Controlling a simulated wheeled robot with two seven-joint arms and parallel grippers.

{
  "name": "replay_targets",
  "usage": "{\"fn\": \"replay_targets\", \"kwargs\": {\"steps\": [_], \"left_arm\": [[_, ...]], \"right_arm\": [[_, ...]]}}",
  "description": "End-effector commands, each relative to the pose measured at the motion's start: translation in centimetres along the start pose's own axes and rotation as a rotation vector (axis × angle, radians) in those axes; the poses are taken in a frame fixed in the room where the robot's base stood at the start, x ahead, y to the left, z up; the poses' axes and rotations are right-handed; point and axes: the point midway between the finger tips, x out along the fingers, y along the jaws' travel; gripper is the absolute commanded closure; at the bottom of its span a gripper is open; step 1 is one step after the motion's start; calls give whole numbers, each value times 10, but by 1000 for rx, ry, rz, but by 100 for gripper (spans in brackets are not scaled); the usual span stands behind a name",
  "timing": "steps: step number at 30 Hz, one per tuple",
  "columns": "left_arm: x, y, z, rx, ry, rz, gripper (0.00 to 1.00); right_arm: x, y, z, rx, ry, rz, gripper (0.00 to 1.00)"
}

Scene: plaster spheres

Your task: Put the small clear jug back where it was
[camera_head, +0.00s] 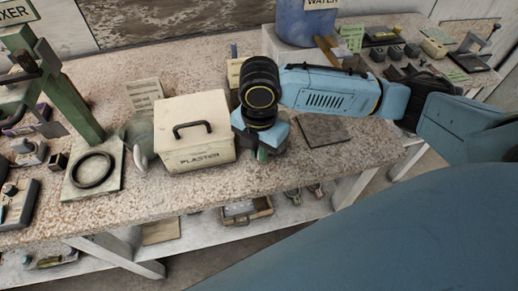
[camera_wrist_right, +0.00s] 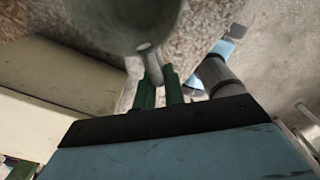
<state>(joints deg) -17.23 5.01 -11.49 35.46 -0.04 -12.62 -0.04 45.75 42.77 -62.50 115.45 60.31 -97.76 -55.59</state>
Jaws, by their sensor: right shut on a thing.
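My right gripper (camera_head: 263,151) is at the bench's front part, just right of the cream box marked PLASTER (camera_head: 196,150). In the right wrist view its green fingers (camera_wrist_right: 168,88) are shut on a grey stub, seemingly the handle of a grey-green rounded vessel, which I take to be the small clear jug (camera_wrist_right: 125,20). The jug is cut off by the top of that view, and in the head view my wrist hides it. I cannot tell whether it touches the bench. My left gripper is not in view.
A translucent vessel (camera_head: 137,130) stands left of the box. Farther left is a green mixer stand (camera_head: 72,95) with a black ring on its base. A dark flat slab (camera_head: 323,130) lies right of my wrist. A blue water container (camera_head: 305,22) stands behind. The bench's front edge is close.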

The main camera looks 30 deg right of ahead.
Motion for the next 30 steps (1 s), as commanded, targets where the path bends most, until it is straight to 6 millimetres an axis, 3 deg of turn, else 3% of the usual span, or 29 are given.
{"fn": "replay_targets", "kwargs": {"steps": [4,5,9,20,30], "left_arm": [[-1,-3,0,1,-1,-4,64],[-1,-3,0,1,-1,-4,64],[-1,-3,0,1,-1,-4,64],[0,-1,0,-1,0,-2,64],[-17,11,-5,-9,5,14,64]], "right_arm": [[2,0,0,0,0,0,100],[2,0,0,0,0,1,85],[2,0,0,0,0,0,67],[-3,0,0,0,0,2,67],[-70,1,0,0,-1,5,67]]}}
